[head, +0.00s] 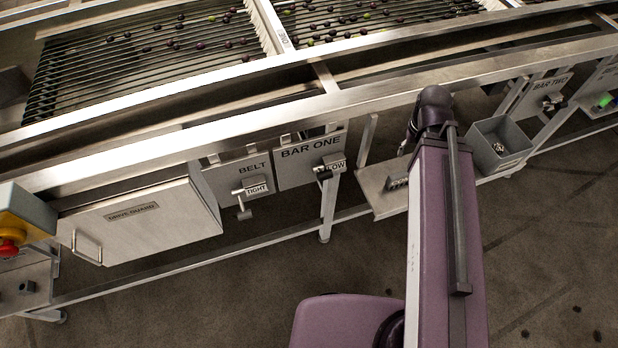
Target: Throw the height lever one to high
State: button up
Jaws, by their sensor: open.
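The BAR ONE panel (308,152) is a grey plate under the machine's front rail in the head view. Its height lever (323,173) is a short lever with a dark end at the panel's lower right corner. A plate reading LOW (336,165) shows beside the lever. No plate reading HIGH can be made out. My purple arm rises right of the panel, and its dark wrist bends down near the rail. My gripper is hidden behind the arm, and nothing of mine touches the lever.
Left of BAR ONE are the BELT lever (243,200), marked TIGHT, and the drive guard box (140,222). A red stop button (8,248) is far left. A shelf (372,180) and grey bin (500,145) flank my arm. BAR TWO (550,86) is right. Floor in front is mostly clear.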

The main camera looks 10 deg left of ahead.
aim_at(323, 175)
jog(key=u, duration=0.85)
jog(key=k, duration=0.95)
jog(key=z, duration=0.05)
jog(key=i, duration=0.7)
jog(key=u, duration=0.05)
